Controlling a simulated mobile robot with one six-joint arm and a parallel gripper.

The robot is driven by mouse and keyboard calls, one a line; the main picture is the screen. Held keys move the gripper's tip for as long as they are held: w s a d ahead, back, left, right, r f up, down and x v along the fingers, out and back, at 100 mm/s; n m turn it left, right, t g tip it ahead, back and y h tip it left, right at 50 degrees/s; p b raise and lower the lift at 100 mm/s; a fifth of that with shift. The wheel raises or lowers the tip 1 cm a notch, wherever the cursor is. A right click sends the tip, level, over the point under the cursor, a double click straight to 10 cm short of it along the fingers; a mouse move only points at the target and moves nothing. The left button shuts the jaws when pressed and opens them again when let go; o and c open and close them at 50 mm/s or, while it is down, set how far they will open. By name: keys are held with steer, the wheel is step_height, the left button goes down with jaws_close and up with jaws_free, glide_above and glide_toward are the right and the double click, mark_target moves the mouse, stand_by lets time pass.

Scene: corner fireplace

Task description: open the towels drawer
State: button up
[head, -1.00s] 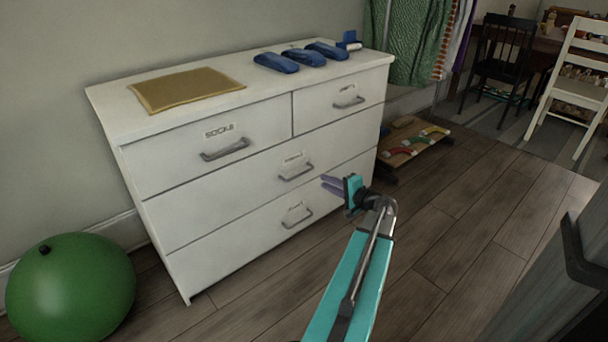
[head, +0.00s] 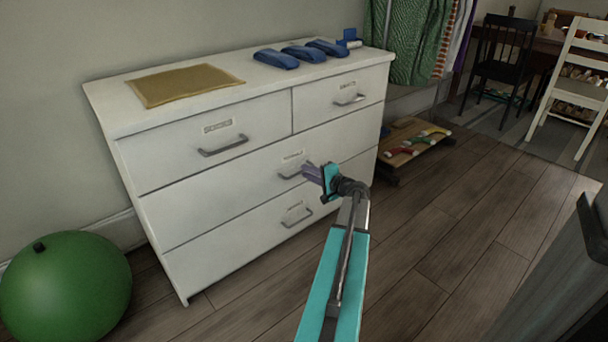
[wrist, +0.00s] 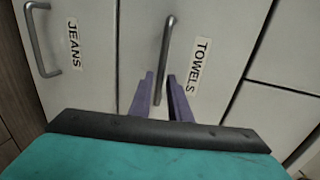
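The towels drawer (wrist: 207,20) is the wide middle drawer of a white dresser; it is shut. Its TOWELS label (wrist: 199,67) reads clearly in the wrist view. Its grey bar handle (wrist: 168,33) runs between my two purple fingers in that view. In the head view the drawer front (head: 225,190) shows, with the handle (head: 288,175) partly behind my gripper (head: 309,172). My gripper (wrist: 160,75) is open, its fingertips close to the handle on either side. I cannot tell whether they touch it.
The jeans drawer (wrist: 87,100) is below, with its own handle (wrist: 35,40). Two small drawers are above. A gold cloth (head: 185,85) and blue items (head: 303,54) lie on top. A green ball (head: 65,290) is at left, a low wooden rack (head: 400,155) at right. Floor in front is clear.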

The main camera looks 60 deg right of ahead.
steer(key=shift+b+x, duration=0.3)
steer(key=shift+x, duration=1.1)
jaws_close()
